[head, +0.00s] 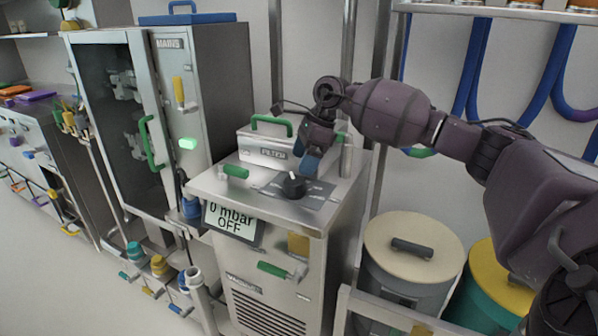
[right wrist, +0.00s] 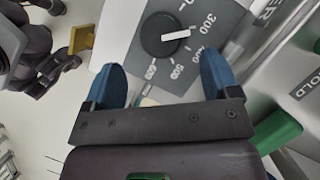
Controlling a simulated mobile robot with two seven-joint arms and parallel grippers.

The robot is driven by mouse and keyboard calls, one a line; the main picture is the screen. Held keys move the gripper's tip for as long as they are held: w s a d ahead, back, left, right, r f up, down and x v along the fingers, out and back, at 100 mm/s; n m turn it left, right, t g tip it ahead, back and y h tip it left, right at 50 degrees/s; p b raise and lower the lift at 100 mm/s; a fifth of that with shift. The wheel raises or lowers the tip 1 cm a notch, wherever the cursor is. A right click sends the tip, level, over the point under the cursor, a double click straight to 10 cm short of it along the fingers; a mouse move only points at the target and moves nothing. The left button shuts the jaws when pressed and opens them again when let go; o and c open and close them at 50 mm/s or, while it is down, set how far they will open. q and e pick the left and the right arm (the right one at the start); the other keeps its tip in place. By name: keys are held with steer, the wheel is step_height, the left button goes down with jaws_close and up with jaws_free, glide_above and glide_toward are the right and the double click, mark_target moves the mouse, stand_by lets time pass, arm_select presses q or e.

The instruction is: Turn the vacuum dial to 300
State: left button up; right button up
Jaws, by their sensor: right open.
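The vacuum dial (head: 293,186) is a round black knob on a grey plate on top of the steel vacuum unit. The display (head: 232,221) on the unit's front reads "0 mbar OFF". My right gripper (head: 305,158) is open just above and behind the dial. In the right wrist view its two blue fingers (right wrist: 160,68) are spread apart with nothing between them, their tips near the dial. My left gripper is not seen.
A steel lid box marked "FILTER" with a green handle (head: 272,122) stands behind the dial. A green handle (head: 235,171) lies left of it on the unit top. A glass-door cabinet (head: 120,110) stands left; lidded bins (head: 412,235) stand right.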

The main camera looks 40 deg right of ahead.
steer(key=v, duration=0.4)
stand_by(0.5)
steer(key=shift+s+f, duration=0.1)
steer(key=shift+s, duration=0.05)
